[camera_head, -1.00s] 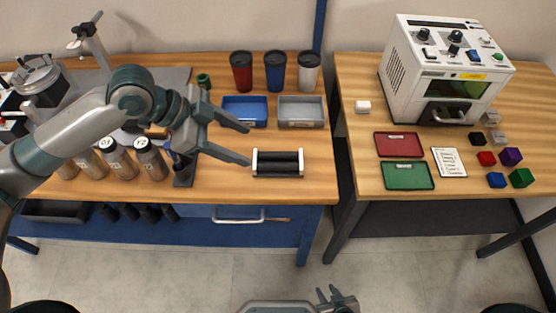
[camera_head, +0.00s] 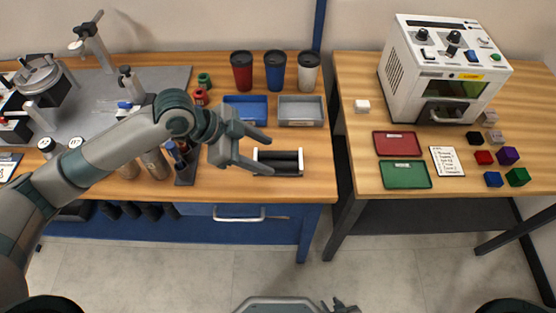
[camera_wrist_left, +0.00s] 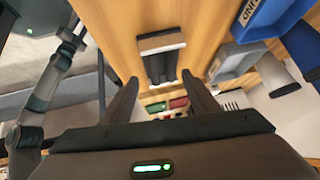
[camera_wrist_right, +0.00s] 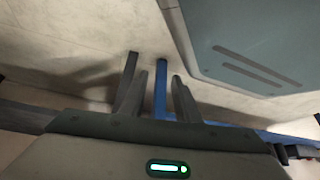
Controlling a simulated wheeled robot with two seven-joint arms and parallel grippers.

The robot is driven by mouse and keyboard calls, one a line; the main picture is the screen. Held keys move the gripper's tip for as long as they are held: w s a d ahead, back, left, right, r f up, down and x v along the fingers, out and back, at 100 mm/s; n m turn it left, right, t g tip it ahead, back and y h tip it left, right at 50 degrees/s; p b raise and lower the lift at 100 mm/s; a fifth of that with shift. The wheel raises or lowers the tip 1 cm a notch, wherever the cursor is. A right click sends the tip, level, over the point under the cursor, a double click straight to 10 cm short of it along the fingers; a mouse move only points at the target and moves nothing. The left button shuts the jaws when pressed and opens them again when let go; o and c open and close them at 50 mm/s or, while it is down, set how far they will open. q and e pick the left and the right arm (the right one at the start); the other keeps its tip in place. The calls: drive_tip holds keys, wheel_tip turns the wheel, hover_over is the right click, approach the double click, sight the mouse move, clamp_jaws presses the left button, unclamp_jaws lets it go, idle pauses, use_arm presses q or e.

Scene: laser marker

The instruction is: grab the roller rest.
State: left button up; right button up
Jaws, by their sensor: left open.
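The roller rest (camera_head: 279,168) has black rollers between pale end plates and lies near the front right of the left wooden table. My left gripper (camera_head: 271,156) is open, its fingertips at the left part of the rest in the head view. In the left wrist view, the rest (camera_wrist_left: 161,60) shows between and just beyond the open fingers (camera_wrist_left: 160,77). I cannot tell whether they touch it. My right gripper (camera_head: 343,306) is low at the bottom edge, over the floor. In the right wrist view its fingers (camera_wrist_right: 161,77) are apart and empty.
A blue tray (camera_head: 245,122) and a grey tray (camera_head: 301,123) lie behind the rest, with several lidded cups (camera_head: 275,72) farther back. A dark rack with tools (camera_head: 186,172) stands left of the gripper. A gap separates the right table (camera_head: 375,180).

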sight(273, 159)
use_arm(q)
drive_tip(key=shift+w+d+f, duration=0.1)
drive_tip(key=shift+d+f, duration=0.15)
drive_tip(key=shift+f, duration=0.05)
drive_tip(key=p+x, duration=0.1)
drive_tip(key=x, duration=0.3)
drive_tip(key=shift+a+f, duration=0.2)
drive_tip(key=shift+a, duration=0.05)
drive_tip(key=shift+c, duration=0.9)
drive_tip(key=c, duration=0.9)
drive_tip(key=shift+w+r, duration=0.1)
drive_tip(key=shift+c, duration=0.2)
use_arm(e)
drive_tip(key=shift+g, duration=0.8)
drive_tip(key=s, duration=0.1)
drive_tip(key=s+d+f, duration=0.1)
drive_tip(key=s, duration=0.1)
drive_tip(key=s+d, duration=0.1)
drive_tip(key=shift+s+f, duration=0.2)
